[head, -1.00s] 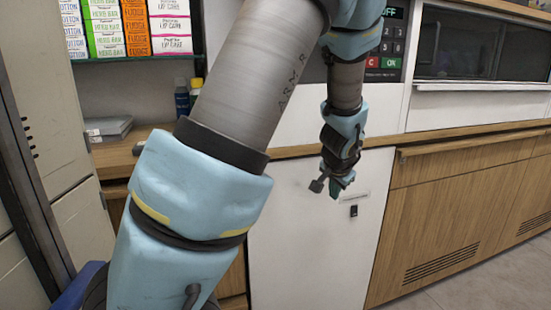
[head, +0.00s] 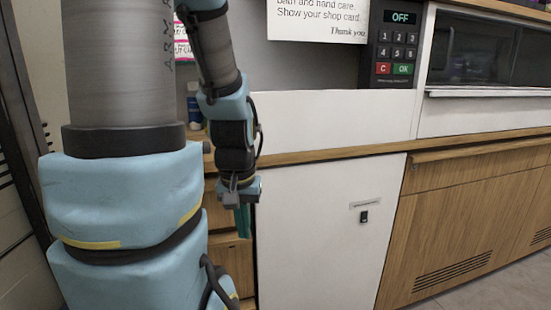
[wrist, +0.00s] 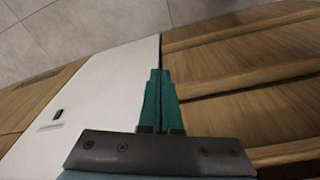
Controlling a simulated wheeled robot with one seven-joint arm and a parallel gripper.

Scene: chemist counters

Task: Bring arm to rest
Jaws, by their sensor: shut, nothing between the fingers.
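My gripper (head: 243,222) hangs pointing down in the head view, in front of the gap between the wooden drawers and the white panel. Its green fingers are together and empty in the wrist view (wrist: 158,75). My arm fills the left of the head view, with its large blue joint nearest the camera and the wrist hanging to the right of it. The fingers appear apart from the cabinet fronts, though the exact distance cannot be told.
A white cabinet door (head: 320,235) with a small black latch stands right of my gripper. Wooden drawers (head: 232,262) are behind and left of it. A wooden counter edge (head: 330,153) runs above. A keypad (head: 397,45) reads OFF. Floor (head: 470,292) shows at lower right.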

